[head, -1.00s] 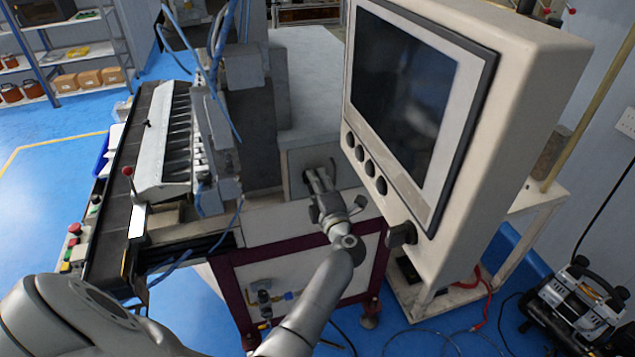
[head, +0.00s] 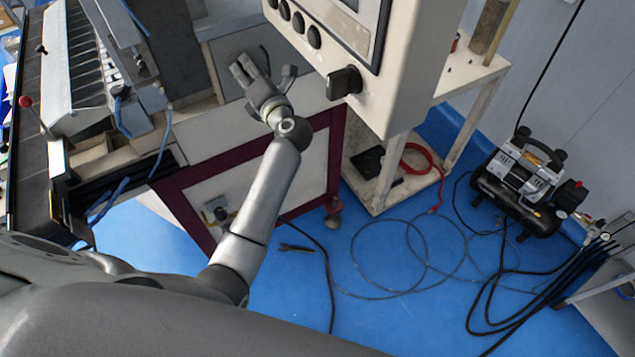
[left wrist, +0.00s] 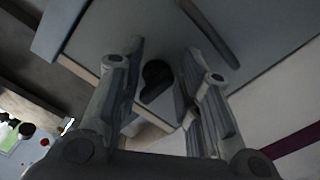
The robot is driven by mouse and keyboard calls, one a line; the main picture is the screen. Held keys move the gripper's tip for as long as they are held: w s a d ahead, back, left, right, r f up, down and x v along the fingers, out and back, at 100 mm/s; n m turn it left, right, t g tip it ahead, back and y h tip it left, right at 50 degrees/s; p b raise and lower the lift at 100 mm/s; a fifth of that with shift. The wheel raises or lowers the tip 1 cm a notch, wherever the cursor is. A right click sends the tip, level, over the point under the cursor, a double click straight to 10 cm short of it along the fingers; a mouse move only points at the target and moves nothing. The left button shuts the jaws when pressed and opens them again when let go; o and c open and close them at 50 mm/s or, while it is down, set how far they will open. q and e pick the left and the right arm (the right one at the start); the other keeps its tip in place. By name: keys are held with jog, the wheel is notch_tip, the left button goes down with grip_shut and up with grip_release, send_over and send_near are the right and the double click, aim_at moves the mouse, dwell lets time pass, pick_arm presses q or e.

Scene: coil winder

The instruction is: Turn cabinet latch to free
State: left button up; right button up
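The grey cabinet door (head: 217,50) is on the side of the machine, and it fills the upper part of the left wrist view (left wrist: 120,30). A dark latch knob (left wrist: 156,80) shows on it between my fingers in the left wrist view. My left gripper (head: 243,68) points at this door; its two fingers (left wrist: 166,85) are apart, one on each side of the knob. I cannot tell whether they touch it. In the head view the knob is hidden by the gripper. My right gripper is not in view.
A beige control box (head: 405,75) with a large black knob (head: 343,82) hangs close right of my left gripper. A dark handle bar (left wrist: 209,28) is on the door near the fingers. Cables and an air compressor (head: 528,182) lie on the blue floor at right.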

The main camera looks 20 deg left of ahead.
pick_arm(q)
jog(key=s+d+n+b, duration=0.75)
jog(key=n+b, duration=0.35)
jog(key=b, duration=0.3)
jog(key=w+d+f+m+t+h+p, duration=0.1)
jog(key=w+d+f+m+t, duration=0.15)
jog(key=f+m, duration=0.4)
jog(key=w+d+f+m+t+h+p, duration=0.1)
jog(key=w+d+f+m+t+p, duration=0.2)
jog(key=m, duration=0.7)
jog(key=d+f+m+h, duration=0.2)
jog(key=f+m+h, duration=0.2)
jog(key=f+m, duration=0.3)
jog(key=s+d+f+m+t+h, duration=0.1)
jog(key=d+f+m+h, duration=0.2)
jog(key=f+m+h, duration=0.2)
notch_tip(320, 180, down, 8)
jog(key=m, duration=0.3)
jog(key=shift+s+r, duration=0.2)
jog(key=shift+r, duration=0.05)
